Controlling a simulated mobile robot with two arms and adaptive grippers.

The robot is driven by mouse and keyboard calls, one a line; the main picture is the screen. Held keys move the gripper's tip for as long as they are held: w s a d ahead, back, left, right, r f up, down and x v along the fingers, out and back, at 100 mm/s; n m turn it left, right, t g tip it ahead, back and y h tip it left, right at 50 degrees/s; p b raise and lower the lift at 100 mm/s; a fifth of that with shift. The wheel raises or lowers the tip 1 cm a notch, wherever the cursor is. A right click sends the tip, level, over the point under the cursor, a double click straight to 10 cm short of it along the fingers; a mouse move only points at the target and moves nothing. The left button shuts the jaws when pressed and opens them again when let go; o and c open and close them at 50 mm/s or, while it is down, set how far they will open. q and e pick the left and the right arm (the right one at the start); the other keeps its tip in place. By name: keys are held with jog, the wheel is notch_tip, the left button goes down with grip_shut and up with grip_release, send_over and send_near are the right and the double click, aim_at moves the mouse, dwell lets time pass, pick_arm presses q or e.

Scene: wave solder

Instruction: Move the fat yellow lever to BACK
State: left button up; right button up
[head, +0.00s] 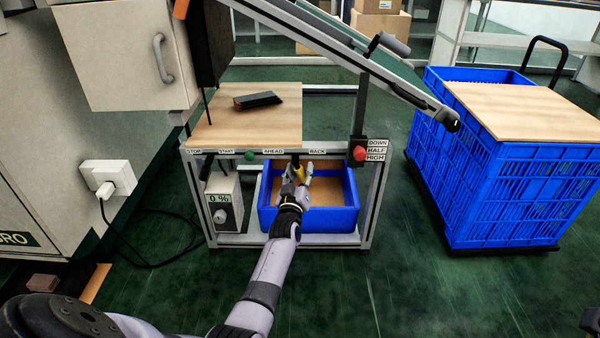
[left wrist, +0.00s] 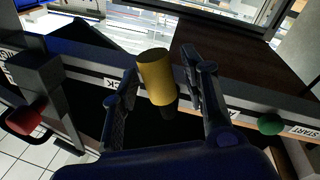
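The fat yellow lever (head: 299,171) sticks out of the front rail of the wood-topped station, between the AHEAD label (head: 273,151) and the BACK label (head: 317,151). In the left wrist view the yellow lever (left wrist: 155,76) stands between the two fingers of my left gripper (left wrist: 163,85). The fingers are spread, with a gap showing on the right side of the lever; contact on the left side is hard to tell. In the head view my left gripper (head: 297,182) reaches in from below, in front of the rail. My right gripper is not in view.
On the same rail are a green knob (head: 249,155) near START and a red knob (head: 360,153) by the DOWN, HALF, HIGH labels. A blue bin (head: 338,218) sits beneath. A dark object (head: 257,100) lies on the wood top. A blue crate cart (head: 505,190) stands right.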

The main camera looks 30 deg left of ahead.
pick_arm(q)
jog(key=v, duration=1.2)
dwell(0.5)
